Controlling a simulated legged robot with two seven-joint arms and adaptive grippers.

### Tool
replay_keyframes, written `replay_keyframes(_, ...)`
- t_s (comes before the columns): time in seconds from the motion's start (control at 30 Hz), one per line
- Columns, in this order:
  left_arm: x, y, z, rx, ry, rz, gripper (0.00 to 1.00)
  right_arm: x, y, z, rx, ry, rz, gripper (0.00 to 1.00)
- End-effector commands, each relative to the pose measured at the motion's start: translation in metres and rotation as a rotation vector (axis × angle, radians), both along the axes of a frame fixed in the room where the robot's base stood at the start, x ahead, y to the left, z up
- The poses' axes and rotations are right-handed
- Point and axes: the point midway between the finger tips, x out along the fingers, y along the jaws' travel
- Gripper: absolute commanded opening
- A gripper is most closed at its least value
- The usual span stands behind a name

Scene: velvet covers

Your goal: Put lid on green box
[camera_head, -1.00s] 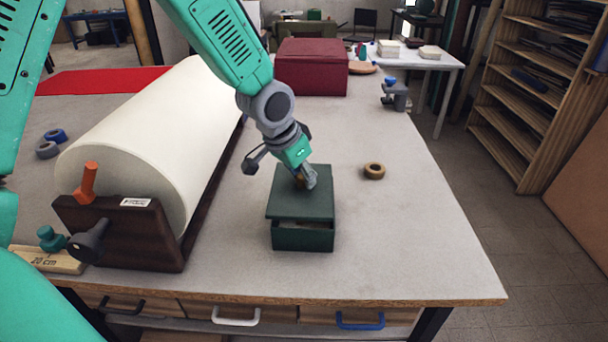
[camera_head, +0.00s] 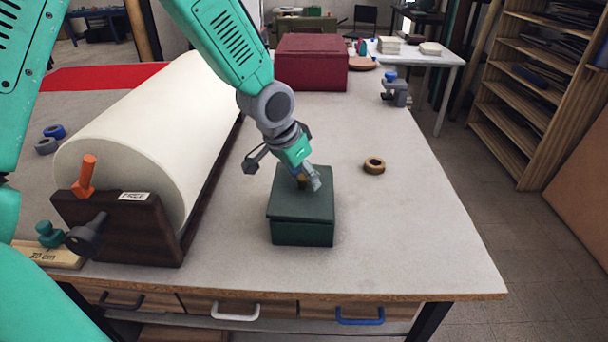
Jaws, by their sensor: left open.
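The green box (camera_head: 302,234) stands on the grey table near its front edge. Its dark green lid (camera_head: 300,207) lies flat on top and appears to sit level with the box rim, with only a thin seam showing. A small brown knob (camera_head: 301,180) shows on the lid, partly hidden by the fingers. My left gripper (camera_head: 308,181) is over the lid, its fingers open around or beside the knob; contact is hard to tell. My right gripper is not in view.
A large cream roll (camera_head: 150,130) on a dark wooden stand fills the table's left. A brown tape ring (camera_head: 374,166) lies right of the box. A dark red box (camera_head: 311,62) and a grey clamp (camera_head: 394,90) are farther back. The table's right side is mostly clear.

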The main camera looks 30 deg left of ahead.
Motion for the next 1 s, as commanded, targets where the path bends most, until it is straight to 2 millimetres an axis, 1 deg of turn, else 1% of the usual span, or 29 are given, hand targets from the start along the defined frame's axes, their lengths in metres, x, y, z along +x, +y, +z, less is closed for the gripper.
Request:
replay_keyframes(0.07,-0.001,0.0,0.002,0.0,-0.001,0.0,0.46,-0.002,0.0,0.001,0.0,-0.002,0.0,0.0)
replay_keyframes(0.17,-0.003,0.001,0.012,-0.001,-0.003,0.001,0.46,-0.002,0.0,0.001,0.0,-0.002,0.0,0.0)
replay_keyframes(0.27,-0.01,0.003,0.029,-0.002,-0.006,0.002,0.46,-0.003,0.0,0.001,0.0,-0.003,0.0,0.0)
replay_keyframes(0.5,-0.029,0.008,0.076,-0.002,-0.006,0.001,0.46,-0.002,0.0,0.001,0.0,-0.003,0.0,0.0)
replay_keyframes(0.63,-0.036,0.011,0.095,-0.001,-0.004,0.001,0.46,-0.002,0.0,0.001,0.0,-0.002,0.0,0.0)
replay_keyframes(0.8,-0.042,0.012,0.107,-0.001,0.0,0.0,0.46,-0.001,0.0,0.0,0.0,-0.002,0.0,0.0)
replay_keyframes(1.0,-0.043,0.013,0.109,0.0,0.002,0.0,0.46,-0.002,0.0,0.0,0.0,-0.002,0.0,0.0)
